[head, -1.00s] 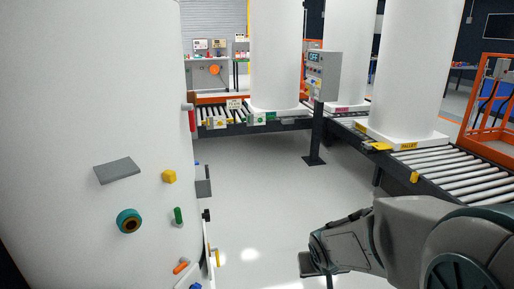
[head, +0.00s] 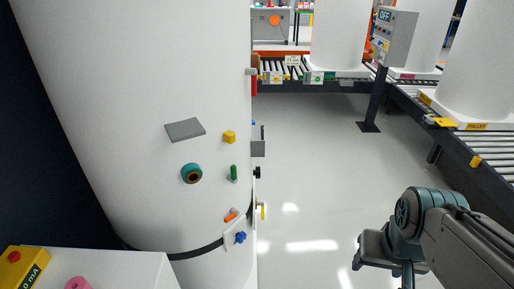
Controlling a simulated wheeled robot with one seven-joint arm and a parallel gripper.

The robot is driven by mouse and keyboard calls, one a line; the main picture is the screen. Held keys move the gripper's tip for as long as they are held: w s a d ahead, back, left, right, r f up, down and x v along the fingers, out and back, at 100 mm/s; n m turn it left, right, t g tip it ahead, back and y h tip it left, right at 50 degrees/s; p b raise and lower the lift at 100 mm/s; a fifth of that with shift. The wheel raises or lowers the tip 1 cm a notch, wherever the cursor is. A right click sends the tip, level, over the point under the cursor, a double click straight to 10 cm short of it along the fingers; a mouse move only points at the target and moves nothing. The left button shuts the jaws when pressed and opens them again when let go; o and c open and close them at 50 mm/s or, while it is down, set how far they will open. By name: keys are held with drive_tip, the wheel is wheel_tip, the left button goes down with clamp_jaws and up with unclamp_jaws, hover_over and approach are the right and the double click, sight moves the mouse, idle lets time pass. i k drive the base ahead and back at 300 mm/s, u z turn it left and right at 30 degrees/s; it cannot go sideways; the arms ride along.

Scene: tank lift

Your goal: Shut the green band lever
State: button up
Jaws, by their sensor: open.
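A small green lever (head: 234,172) stands upright on the side of the large white tank (head: 130,75), right of a teal round fitting. A black band (head: 198,249) runs round the tank's lower part, with a white plate (head: 233,236) carrying a blue knob and an orange handle. I cannot tell whether the green lever is linked to that band. My arm is at the lower right, well apart from the tank. Its fingers do not show; they are cut off below the picture's edge.
A grey plate (head: 185,129) and a yellow block (head: 229,136) stick out of the tank. A white cabinet (head: 110,266) with a yellow-and-red button box is at the lower left. A roller conveyor (head: 495,160) and control post (head: 378,95) stand right. Floor between is clear.

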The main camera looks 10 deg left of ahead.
sight(232, 178)
drive_tip(key=k, duration=1.2)
drive_tip(key=z, duration=0.75)
drive_tip(key=i, duration=1.35)
drive_tip(key=u, duration=0.9)
drive_tip(key=i, duration=0.4)
drive_tip(key=u, duration=0.45)
